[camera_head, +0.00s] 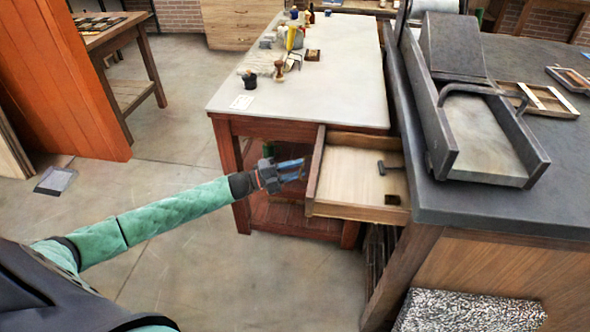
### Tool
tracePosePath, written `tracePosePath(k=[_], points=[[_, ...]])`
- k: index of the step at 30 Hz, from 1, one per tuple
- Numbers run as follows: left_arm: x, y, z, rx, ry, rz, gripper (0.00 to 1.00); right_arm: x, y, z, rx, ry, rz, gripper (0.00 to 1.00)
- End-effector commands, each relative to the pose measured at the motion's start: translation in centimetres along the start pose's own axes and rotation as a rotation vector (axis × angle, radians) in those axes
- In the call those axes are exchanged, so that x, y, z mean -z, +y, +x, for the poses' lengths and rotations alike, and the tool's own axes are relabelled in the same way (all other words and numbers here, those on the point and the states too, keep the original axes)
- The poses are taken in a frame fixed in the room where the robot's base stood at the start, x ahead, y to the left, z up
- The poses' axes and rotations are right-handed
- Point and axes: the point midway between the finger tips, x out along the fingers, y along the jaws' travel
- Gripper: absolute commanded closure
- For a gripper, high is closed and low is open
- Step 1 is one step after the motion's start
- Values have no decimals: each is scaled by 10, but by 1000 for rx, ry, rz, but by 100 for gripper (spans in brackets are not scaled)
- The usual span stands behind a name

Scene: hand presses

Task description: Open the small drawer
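The small drawer (350,176) is a light wooden box that stands pulled out beneath the pale top of the red-brown table. Its inside shows from above. A small dark T-shaped piece (388,168) lies in it toward the right. My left gripper (297,170) is at the end of the green-sleeved arm, just left of the drawer's left wall (316,166). Its fingers point right toward that wall; I cannot tell whether they touch it, or how far apart they are. My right gripper is out of view.
The pale table top (335,75) holds bottles and small tools at its far left. A dark counter (500,195) with a grey metal press (480,125) stands close on the drawer's right. A speckled block (465,312) is below it.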

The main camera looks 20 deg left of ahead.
Motion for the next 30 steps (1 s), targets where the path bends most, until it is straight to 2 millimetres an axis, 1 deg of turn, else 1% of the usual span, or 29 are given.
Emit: tracePosePath(k=[7, 11, 17, 21, 24, 27, 30], points=[[0, 0, 0, 1, 0, 0, 69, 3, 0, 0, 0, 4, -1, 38], [0, 0, -7, 0, -1, 0, 69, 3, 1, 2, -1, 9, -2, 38], [0, 2, -32, -2, 0, 0, 69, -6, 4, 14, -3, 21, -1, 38], [0, 2, -51, -1, -1, -1, 69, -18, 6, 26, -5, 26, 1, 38], [0, 1, -62, -1, -1, 0, 69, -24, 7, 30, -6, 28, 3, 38], [0, 1, -71, -1, -1, -1, 69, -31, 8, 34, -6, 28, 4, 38], [0, 0, -76, 0, -1, 0, 69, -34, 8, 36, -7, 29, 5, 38]])
